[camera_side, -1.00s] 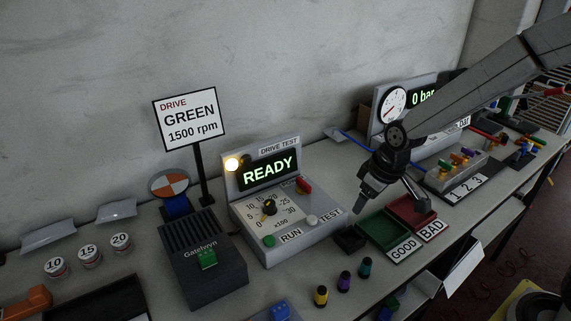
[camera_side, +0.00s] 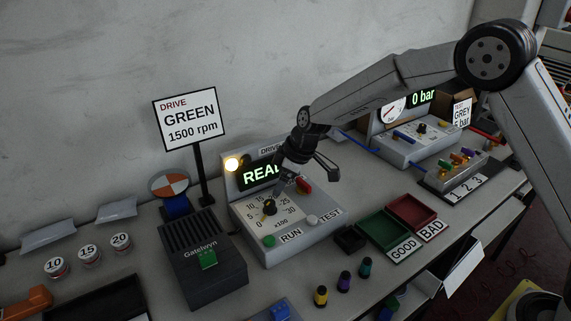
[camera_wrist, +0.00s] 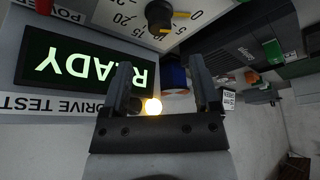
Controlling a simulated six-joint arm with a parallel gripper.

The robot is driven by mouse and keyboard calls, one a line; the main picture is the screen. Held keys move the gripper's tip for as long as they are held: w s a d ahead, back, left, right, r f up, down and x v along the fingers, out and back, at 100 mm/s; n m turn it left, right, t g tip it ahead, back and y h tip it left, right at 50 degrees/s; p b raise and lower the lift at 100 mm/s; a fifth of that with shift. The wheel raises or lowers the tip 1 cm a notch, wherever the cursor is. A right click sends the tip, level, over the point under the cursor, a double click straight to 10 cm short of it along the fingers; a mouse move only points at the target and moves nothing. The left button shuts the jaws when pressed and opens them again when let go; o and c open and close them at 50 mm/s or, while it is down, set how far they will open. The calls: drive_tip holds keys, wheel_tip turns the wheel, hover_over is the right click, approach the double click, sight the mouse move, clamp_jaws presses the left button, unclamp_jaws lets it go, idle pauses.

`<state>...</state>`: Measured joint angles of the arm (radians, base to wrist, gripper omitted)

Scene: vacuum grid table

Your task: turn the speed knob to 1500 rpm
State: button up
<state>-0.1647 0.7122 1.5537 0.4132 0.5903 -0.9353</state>
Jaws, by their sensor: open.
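The speed knob (camera_side: 269,207) is black and sits on the white dial of the drive test box (camera_side: 315,236). The dial is marked 0 to 30, x100. Where its pointer stands is too small to tell. My gripper (camera_side: 309,180) is open and empty, above the back right of the dial, apart from the knob, and covers part of the READY display (camera_side: 258,175). In the wrist view the knob (camera_wrist: 159,16) is at the top edge, partly cut off, beyond my open fingers (camera_wrist: 159,65). The display (camera_wrist: 85,62) appears upside down there.
A sign (camera_side: 191,120) reads DRIVE GREEN 1500 rpm. The box carries a green RUN button (camera_side: 269,241), a white TEST button (camera_side: 311,221), a red switch (camera_side: 304,186) and a lit lamp (camera_side: 232,164). The Gatelwyn unit (camera_side: 203,265) stands close left; green (camera_side: 382,231) and red trays (camera_side: 413,211) lie right.

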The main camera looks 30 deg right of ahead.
sight(270, 202)
drive_tip(key=shift+f, duration=0.15)
drive_tip(key=shift+x, duration=3.75)
clamp_jaws()
